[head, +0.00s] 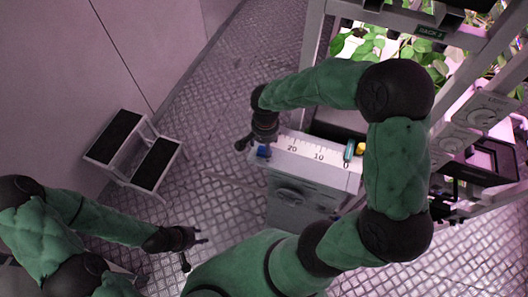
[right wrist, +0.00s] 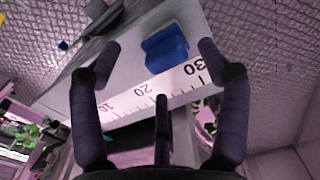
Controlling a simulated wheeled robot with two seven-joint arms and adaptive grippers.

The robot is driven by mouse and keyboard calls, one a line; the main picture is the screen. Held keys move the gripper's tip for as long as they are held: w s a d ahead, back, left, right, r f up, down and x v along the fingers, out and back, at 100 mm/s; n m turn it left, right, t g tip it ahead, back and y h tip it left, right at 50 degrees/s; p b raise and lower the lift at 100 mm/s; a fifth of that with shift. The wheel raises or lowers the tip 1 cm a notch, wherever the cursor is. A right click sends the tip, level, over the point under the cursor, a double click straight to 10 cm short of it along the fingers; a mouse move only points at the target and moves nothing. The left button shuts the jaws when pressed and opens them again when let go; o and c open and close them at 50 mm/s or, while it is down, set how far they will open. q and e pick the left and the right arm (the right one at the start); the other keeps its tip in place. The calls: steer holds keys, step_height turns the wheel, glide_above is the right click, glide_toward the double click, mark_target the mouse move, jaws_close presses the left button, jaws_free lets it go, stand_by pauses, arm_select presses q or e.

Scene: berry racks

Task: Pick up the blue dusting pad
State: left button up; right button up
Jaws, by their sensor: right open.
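The blue dusting pad (right wrist: 168,52) lies on the top of a grey cabinet, beside a white ruler strip between its 20 and 30 marks. In the head view the pad (head: 264,152) is a small blue patch at the cabinet's left end, partly hidden by my right gripper. My right gripper (head: 250,143) is open above that end. In the right wrist view its fingers (right wrist: 160,60) are spread, with the pad showing between the upper two and nothing held. My left gripper (head: 195,250) has its fingers spread, empty, low over the floor at left.
The grey cabinet (head: 300,190) also carries a teal item (head: 349,151) and a yellow item (head: 361,148) at its right end. A plant rack (head: 312,50) stands behind and to the right. A step stool (head: 155,182) stands at left. Open floor lies between stool and cabinet.

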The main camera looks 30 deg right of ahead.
mark_target(264, 149)
steer(key=f, duration=0.5)
steer(key=shift+w+b, duration=0.35)
steer(key=c, duration=1.4)
